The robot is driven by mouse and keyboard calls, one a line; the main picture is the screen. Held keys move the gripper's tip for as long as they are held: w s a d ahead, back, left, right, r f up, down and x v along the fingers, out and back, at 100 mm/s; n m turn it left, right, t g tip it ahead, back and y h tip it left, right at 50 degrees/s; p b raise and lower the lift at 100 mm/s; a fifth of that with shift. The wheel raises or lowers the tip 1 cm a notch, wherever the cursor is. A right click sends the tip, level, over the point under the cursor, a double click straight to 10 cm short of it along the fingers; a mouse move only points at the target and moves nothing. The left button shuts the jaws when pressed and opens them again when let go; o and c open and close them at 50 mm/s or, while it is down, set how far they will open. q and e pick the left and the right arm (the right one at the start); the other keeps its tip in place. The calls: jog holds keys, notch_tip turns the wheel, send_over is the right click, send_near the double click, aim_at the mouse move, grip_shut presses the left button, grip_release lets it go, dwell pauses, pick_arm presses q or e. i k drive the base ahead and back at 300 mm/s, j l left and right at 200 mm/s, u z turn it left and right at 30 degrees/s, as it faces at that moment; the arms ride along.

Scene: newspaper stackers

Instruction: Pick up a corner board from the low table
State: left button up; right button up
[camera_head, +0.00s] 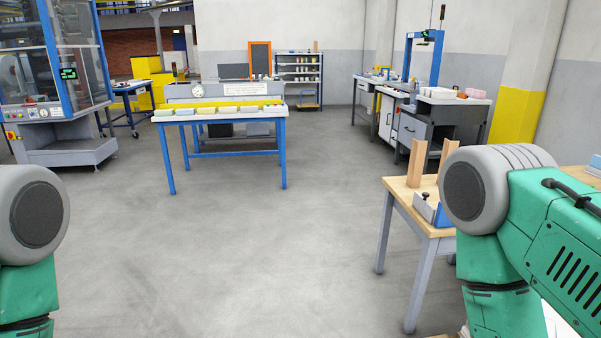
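A low table (396,187) with a light wooden top and grey legs stands at the right, partly hidden behind my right arm. Two tan upright boards, which look like corner boards, stand on it. The left corner board (416,164) shows almost whole; the other corner board (447,152) is partly covered by my arm at its lower end. A small grey and blue holder (425,206) sits in front of them. My green and grey arms show at the left and right edges, but neither gripper is in view.
A blue-framed table (220,120) with a row of small blocks stands ahead. A blue-framed machine (60,90) stands at the left. A grey workbench (425,125) stands at the back right. The grey floor (250,250) in the middle is clear.

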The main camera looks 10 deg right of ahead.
aim_at(414, 174)
jog(key=i+j+z, duration=0.1)
jog(key=i+z, duration=0.15)
jog(key=i, duration=0.25)
jog(key=i+j+z, duration=0.15)
jog(key=i+z, duration=0.15)
jog(key=i, duration=0.2)
jog(key=i+j+z, duration=0.25)
jog(key=i, duration=0.2)
jog(key=i+j+z, duration=0.25)
jog(key=i+j, duration=0.15)
